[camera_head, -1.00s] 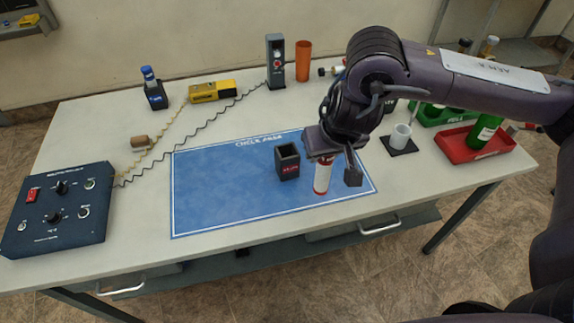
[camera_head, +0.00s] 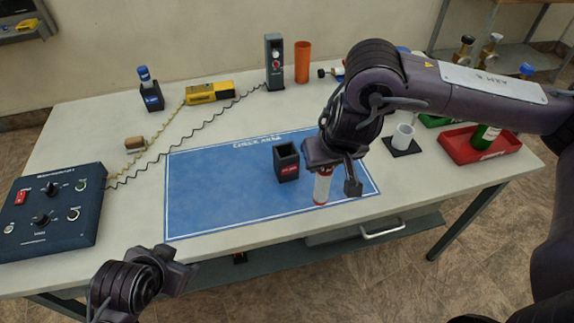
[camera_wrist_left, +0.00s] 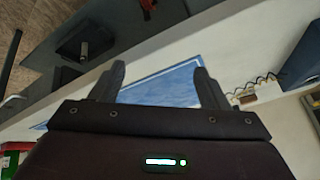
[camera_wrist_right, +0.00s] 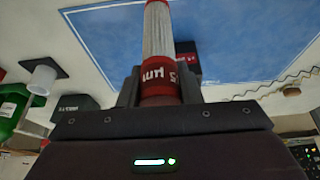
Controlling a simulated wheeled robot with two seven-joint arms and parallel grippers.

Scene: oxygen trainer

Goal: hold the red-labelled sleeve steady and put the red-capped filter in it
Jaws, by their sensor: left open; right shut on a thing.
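The red-labelled sleeve (camera_head: 287,164) is a dark, open-topped square holder standing upright on the blue mat. Its red label also shows behind the filter in the right wrist view (camera_wrist_right: 187,58). My right gripper (camera_head: 335,172) is shut on the red-capped filter (camera_head: 322,186), a white cylinder with red ends, held upright just right of and nearer than the sleeve; the filter also shows in the right wrist view (camera_wrist_right: 158,45). I cannot tell whether its lower end touches the mat. My left gripper (camera_head: 180,270) is open and empty at the table's front edge, away from the sleeve.
The blue mat (camera_head: 215,195) is clear left of the sleeve. A control box (camera_head: 50,212) stands at the left. A blue-labelled holder (camera_head: 152,97), a yellow device (camera_head: 209,92) and an orange cup (camera_head: 303,62) stand behind. A white cup (camera_head: 402,138) and red tray (camera_head: 478,146) are at the right.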

